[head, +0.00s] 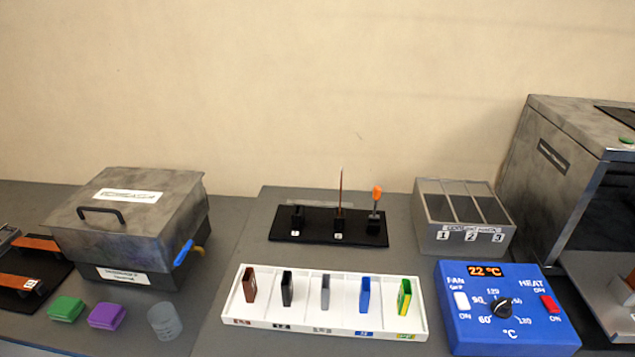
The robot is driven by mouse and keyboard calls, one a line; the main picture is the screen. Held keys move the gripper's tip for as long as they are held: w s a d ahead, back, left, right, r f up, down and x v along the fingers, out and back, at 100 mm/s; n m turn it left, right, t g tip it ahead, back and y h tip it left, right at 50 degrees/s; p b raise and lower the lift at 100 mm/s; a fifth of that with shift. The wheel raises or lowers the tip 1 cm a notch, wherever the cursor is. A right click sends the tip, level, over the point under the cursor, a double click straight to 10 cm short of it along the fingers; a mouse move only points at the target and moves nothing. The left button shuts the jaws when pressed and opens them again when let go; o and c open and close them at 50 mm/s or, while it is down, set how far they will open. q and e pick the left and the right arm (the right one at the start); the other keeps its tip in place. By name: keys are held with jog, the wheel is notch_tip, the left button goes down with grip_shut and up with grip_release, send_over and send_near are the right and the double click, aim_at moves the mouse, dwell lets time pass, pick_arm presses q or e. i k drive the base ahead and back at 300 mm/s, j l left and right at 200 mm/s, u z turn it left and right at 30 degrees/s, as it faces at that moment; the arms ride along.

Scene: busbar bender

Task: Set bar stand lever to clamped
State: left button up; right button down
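The bar stand is a low black base (272,229) at the back of the bench, in the middle of the head view. A thin brown bar (340,188) stands upright in one of its black blocks. The lever (375,201), with an orange knob on a thin rod, rises nearly upright from the stand's right end, leaning slightly right at the top. Its marking is too small to read. Neither of my grippers shows in the head view.
A white tray (240,320) with several coloured pieces stands in front of the stand. A three-slot grey bin (432,243) and a blue control box (520,330) are to the right. A grey lidded box (160,222) is left. Bare bench surrounds the stand.

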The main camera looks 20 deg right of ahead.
aim_at(377, 190)
jog(key=i+j, duration=0.15)
jog(key=j, duration=0.25)
jog(key=i+j, duration=0.15)
jog(key=j, duration=0.25)
jog(key=i+j+z, duration=0.1)
jog(key=j, duration=0.3)
jog(key=i+j, duration=0.15)
jog(key=j, duration=0.25)
